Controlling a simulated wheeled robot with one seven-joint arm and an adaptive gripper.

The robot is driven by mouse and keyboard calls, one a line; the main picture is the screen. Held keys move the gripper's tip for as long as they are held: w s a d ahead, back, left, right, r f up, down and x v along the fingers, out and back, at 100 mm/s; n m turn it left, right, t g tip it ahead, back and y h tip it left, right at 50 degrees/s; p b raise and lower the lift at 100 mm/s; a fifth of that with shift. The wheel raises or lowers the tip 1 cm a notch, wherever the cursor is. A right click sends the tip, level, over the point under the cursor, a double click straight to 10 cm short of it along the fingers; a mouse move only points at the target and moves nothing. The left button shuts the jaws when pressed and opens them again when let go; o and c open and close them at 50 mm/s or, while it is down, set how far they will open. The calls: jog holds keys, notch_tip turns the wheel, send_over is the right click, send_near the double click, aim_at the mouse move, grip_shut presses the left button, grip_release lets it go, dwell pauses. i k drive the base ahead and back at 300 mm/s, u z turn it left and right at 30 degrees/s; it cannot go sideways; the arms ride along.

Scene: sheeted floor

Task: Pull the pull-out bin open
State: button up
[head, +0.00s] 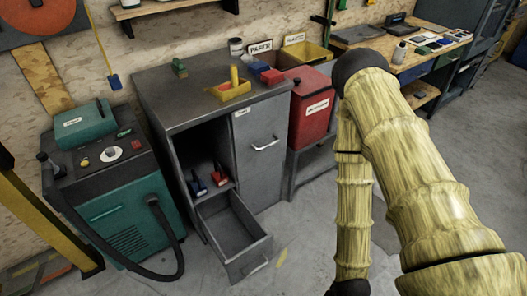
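A grey metal cabinet (185,90) stands against the wall in the head view. Its right side has a tall front panel (262,165) with a small label and a bar handle (265,143); this front, which looks like the pull-out bin, sits flush and closed. At the lower left of the cabinet a drawer (232,243) stands pulled out, empty inside, with a bar handle on its front. My arm comes in from the right, bends at the top and runs down past the bottom edge. My gripper is out of the picture.
A red bin (311,108) stands on a grey stand right of the cabinet. A green machine (115,205) with a black hose is at left. Tools lie on the cabinet shelf and top. A workbench (405,60) is at the back right. Floor before the tall panel looks clear.

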aim_at(259, 130)
jog(key=z, duration=0.35)
jog(key=i, duration=1.05)
jog(key=u, duration=0.2)
